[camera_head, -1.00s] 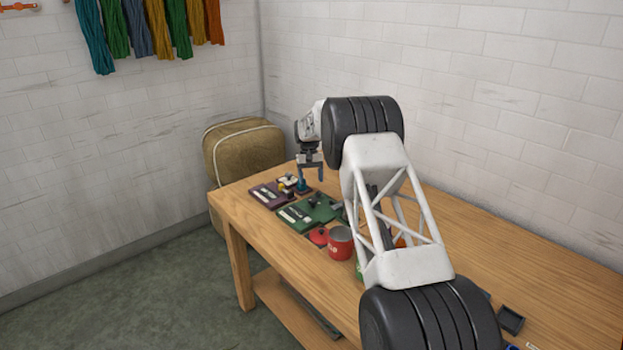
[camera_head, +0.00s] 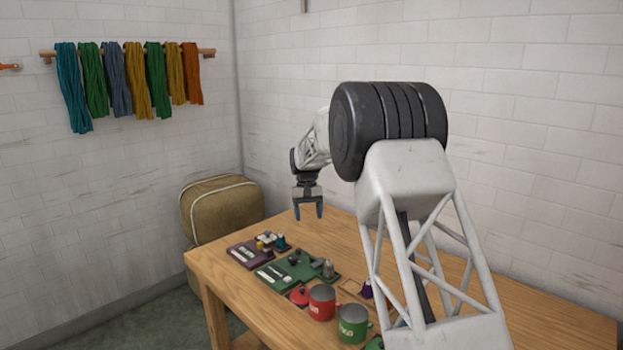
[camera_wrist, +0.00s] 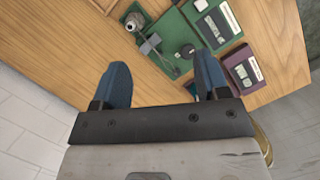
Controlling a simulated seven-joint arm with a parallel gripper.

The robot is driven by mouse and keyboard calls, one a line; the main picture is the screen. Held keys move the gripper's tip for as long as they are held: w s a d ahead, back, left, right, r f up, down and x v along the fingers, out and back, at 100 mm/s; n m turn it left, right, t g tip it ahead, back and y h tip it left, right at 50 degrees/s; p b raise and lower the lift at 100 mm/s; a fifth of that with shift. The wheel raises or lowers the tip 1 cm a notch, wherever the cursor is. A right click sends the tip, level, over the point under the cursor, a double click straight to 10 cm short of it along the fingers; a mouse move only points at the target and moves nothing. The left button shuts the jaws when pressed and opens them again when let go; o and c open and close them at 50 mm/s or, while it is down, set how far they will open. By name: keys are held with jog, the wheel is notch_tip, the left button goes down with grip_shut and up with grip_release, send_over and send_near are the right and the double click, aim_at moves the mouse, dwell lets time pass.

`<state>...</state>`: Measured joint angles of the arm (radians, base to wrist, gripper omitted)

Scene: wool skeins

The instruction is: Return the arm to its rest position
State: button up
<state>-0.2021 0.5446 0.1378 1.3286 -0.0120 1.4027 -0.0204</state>
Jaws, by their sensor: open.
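My gripper (camera_head: 309,212) hangs from my white arm above the back of the wooden table (camera_head: 223,297), fingers pointing down. Its blue fingers are apart with nothing between them, and it touches nothing. In the wrist view my gripper (camera_wrist: 160,84) also shows open and empty. Below and to its left in the head view lie a purple tray (camera_head: 243,259) and a green tray (camera_head: 277,279), each with small items on it. The green tray also shows in the wrist view (camera_wrist: 187,22), beyond the fingers.
A tan padded bag (camera_head: 221,208) is behind the table. Coloured skeins (camera_head: 130,80) hang from a wall rail. Air around my gripper is clear.

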jog(key=s+d+r+t, duration=0.1)
jog(key=s+d+r, duration=0.35)
jog(key=s, duration=0.65)
jog(key=s+d+r+m+t, duration=0.1)
jog(key=s+d+r, duration=0.4)
jog(key=s, duration=0.5)
jog(key=s+d+r+t, duration=0.1)
jog(key=s+d+r, duration=0.3)
jog(key=s+r, duration=0.5)
jog(key=s+d+f+t, duration=0.1)
jog(key=s+d+f, duration=0.1)
jog(key=s, duration=0.9)
jog(key=s+d+f+m+t, duration=0.1)
jog(key=s+f, duration=0.3)
jog(key=s, duration=0.8)
jog(key=s+d+f, duration=0.3)
jog(key=s, duration=0.9)
jog(key=shift+f+m+t+y, duration=0.3)
jog(key=shift+f+m+t, duration=0.1)
